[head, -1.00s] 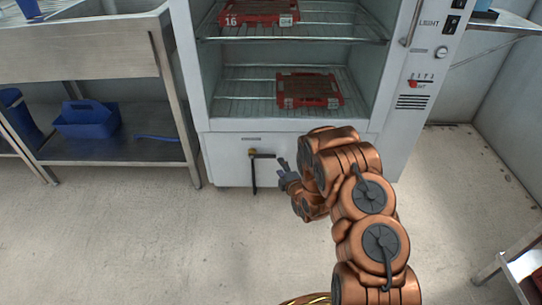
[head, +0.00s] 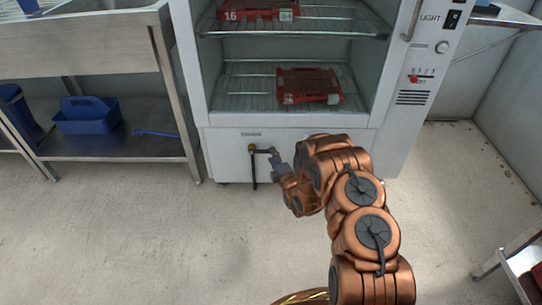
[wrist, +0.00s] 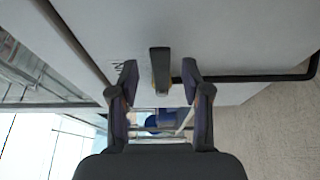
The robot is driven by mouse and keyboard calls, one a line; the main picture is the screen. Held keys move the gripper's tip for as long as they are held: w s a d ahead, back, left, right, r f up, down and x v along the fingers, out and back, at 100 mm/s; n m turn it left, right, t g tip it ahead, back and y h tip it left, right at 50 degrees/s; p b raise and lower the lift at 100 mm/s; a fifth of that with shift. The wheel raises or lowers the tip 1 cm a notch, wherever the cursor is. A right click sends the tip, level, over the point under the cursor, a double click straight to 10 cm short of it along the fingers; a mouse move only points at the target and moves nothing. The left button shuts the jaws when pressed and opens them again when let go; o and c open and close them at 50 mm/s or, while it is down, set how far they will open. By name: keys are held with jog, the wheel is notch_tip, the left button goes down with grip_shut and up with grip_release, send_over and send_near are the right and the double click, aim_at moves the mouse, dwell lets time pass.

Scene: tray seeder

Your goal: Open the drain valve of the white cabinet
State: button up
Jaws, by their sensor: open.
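The white cabinet (head: 225,155) stands ahead with its door open. Low on its front panel is the drain valve (head: 251,148), with a brass-yellow body. Its dark lever (head: 262,151) points to the right in the head view, and a black drain pipe (head: 254,172) hangs below. My gripper (head: 273,156) is open at the lever's free end. In the wrist view the lever (wrist: 160,60) lies between the two fingertips (wrist: 159,72), with a visible gap on each side. The black pipe (wrist: 270,78) runs off to the right there.
Red trays (head: 308,86) sit on the cabinet's wire shelves. A steel sink bench (head: 110,155) with a blue caddy (head: 88,118) stands at the left. Another bench (head: 520,265) is at the lower right. The floor in front is clear.

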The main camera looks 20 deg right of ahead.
jog(key=shift+w+a, duration=0.1)
jog(key=shift+w, duration=1)
grip_shut()
